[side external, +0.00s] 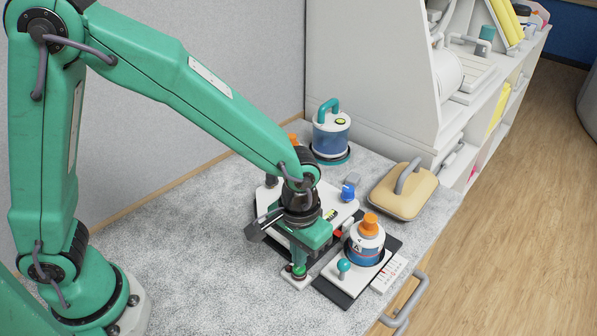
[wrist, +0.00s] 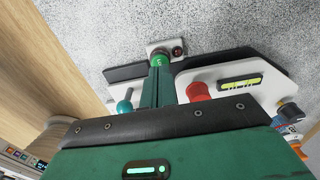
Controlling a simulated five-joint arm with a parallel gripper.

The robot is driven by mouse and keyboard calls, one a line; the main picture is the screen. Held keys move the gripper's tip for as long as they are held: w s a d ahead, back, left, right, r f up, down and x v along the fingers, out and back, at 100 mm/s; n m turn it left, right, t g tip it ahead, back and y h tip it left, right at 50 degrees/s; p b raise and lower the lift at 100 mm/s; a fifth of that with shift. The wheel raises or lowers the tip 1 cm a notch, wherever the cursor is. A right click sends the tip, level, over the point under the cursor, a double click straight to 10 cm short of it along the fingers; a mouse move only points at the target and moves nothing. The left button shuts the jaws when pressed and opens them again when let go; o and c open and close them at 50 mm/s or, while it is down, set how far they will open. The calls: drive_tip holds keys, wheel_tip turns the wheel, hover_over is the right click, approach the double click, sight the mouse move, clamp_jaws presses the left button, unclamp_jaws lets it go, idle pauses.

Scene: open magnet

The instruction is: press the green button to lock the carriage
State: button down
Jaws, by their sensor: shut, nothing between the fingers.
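The green button (side external: 299,271) sits on a small white block at the front of the work area. In the wrist view the button (wrist: 159,56) shows at the top of the green fingers, with a small dark red dot beside it on the block. My gripper (side external: 301,262) is shut and empty, pointing down with its tip at the button. In the wrist view my gripper (wrist: 160,67) overlaps the button's near edge, so I cannot tell whether it is pressed in. Which part is the carriage is not clear; a white plate (wrist: 213,80) with a red knob and yellow-green level lies beside the fingers.
A blue-and-white bottle with an orange cap (side external: 370,223) and a teal-knobbed lever (side external: 344,266) stand close on the right. A tan handled block (side external: 403,192) and a blue canister (side external: 331,132) are farther back. The grey surface (side external: 190,255) at left is clear.

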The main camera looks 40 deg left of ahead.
drive_tip(key=shift+f, duration=1)
idle(1.0)
drive_tip(key=shift+r, duration=3.55)
drive_tip(key=shift+a, duration=0.1)
drive_tip(key=s+a+r+t, duration=0.2)
drive_tip(key=s+a+r, duration=0.3)
drive_tip(key=a, duration=0.5)
drive_tip(key=s+a+r+t, duration=0.3)
drive_tip(key=s+a+r, duration=0.2)
drive_tip(key=a+r, duration=0.3)
drive_tip(key=shift+a+t, duration=0.3)
drive_tip(key=shift+a, duration=0.9)
drive_tip(key=shift+r, duration=0.1)
